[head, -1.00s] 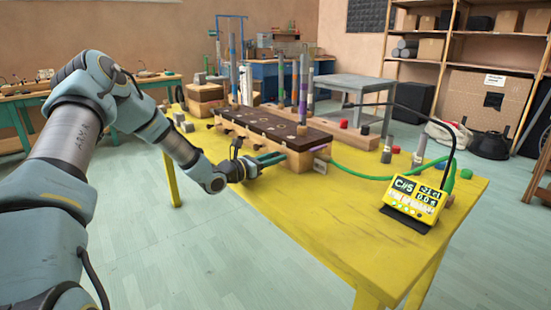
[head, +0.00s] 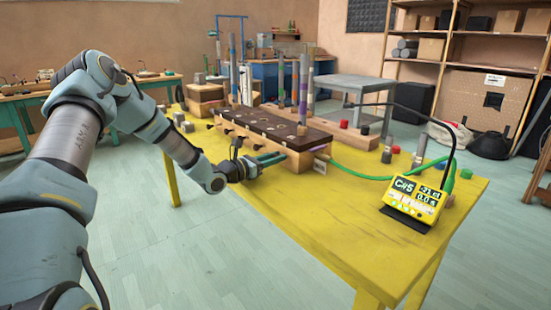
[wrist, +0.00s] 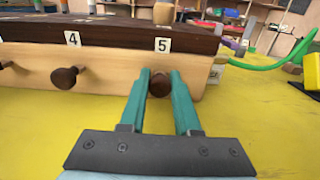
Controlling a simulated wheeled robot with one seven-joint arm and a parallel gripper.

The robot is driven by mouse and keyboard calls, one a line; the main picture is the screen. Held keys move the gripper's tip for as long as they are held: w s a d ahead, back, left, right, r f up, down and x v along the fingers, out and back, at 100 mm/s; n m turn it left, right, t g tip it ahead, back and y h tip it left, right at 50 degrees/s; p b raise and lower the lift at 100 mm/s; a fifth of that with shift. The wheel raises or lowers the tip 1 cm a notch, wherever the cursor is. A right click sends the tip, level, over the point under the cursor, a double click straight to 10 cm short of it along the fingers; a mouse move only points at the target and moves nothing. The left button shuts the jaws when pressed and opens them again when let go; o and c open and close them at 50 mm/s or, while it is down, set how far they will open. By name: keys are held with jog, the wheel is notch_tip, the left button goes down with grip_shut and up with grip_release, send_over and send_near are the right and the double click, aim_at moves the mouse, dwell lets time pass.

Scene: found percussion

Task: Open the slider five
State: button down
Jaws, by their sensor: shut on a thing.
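The wooden box (head: 235,133) with a dark top stands on the yellow table; its front face also shows in the wrist view (wrist: 108,65). Slider five's round brown knob (wrist: 159,84) sits under the label "5" (wrist: 162,45). My gripper (wrist: 159,76) has its green fingers on either side of this knob and is shut on it. In the head view my gripper (head: 271,159) reaches the near right end of the box, and the knob is hidden there. I cannot tell how far the slider is out.
Slider four's knob (wrist: 66,78) is to the left on the same face. A green hose (head: 360,176) runs from the box's right end. A yellow tuner display (head: 414,203) stands at the table's right. The table front (head: 290,215) is clear.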

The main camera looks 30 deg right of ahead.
jog(key=shift+s+a+p, duration=0.15)
jog(key=shift+a+p, duration=0.05)
jog(key=shift+a, duration=0.55)
jog(key=shift+s+a+p, duration=0.15)
jog(key=shift+a, duration=0.55)
jog(key=c, duration=0.6)
grip_release()
jog(key=shift+c, duration=0.2)
jog(key=s+a+b, duration=0.1)
jog(key=s+a, duration=0.1)
jog(key=a, duration=0.8)
jog(key=shift+a, duration=0.3)
